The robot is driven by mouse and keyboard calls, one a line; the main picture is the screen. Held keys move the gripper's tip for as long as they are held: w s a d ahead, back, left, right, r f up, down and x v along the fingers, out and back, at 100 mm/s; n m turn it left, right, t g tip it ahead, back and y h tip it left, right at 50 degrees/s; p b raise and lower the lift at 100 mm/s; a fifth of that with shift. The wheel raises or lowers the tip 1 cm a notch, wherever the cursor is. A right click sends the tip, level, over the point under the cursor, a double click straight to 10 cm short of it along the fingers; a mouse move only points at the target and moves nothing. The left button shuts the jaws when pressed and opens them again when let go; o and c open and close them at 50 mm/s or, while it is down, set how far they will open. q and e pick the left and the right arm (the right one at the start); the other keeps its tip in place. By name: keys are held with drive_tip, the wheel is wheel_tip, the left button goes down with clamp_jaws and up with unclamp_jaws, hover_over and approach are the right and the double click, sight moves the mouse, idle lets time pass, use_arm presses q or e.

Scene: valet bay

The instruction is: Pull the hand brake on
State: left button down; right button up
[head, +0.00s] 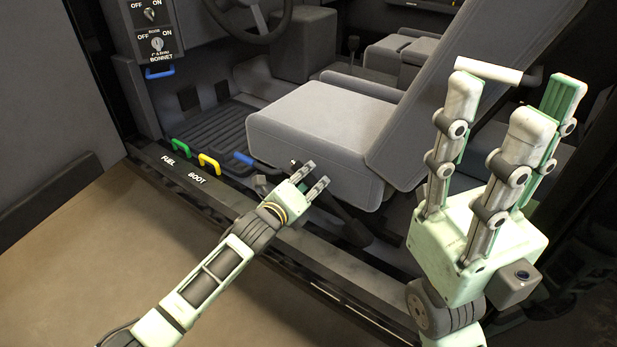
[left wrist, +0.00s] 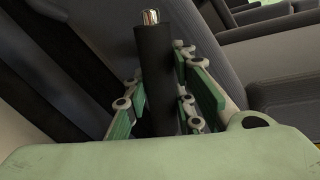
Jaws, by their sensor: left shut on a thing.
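The hand brake is a black lever with a silver button at its tip. It stands up between the green-padded fingers of my left gripper (left wrist: 168,100) in the left wrist view, with the hand brake's grip (left wrist: 152,60) showing above them. In the head view my left gripper (head: 308,178) is beside the near front edge of the seat, shut on the lever, which it mostly hides. My right gripper (head: 495,125) is raised at the right, its fingers pointing up and spread apart.
The grey front seat (head: 320,135) is close beside the left gripper. A blue handle (head: 243,158) is at its front corner. Green (head: 181,147) and yellow (head: 209,163) handles sit on the sill. A white bar (head: 488,70) shows by the right gripper's fingertips. The steering wheel (head: 250,15) is farther back.

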use_arm(q)
drive_tip(key=shift+s+d, duration=0.1)
drive_tip(key=shift+d, duration=0.05)
drive_tip(key=c, duration=1.9)
unclamp_jaws()
drive_tip(key=shift+o, duration=0.8)
drive_tip(key=shift+r, duration=0.15)
drive_tip(key=shift+s+a, duration=0.2)
drive_tip(key=shift+s, duration=0.05)
drive_tip(key=v, duration=1.1)
drive_tip(key=shift+s, duration=0.2)
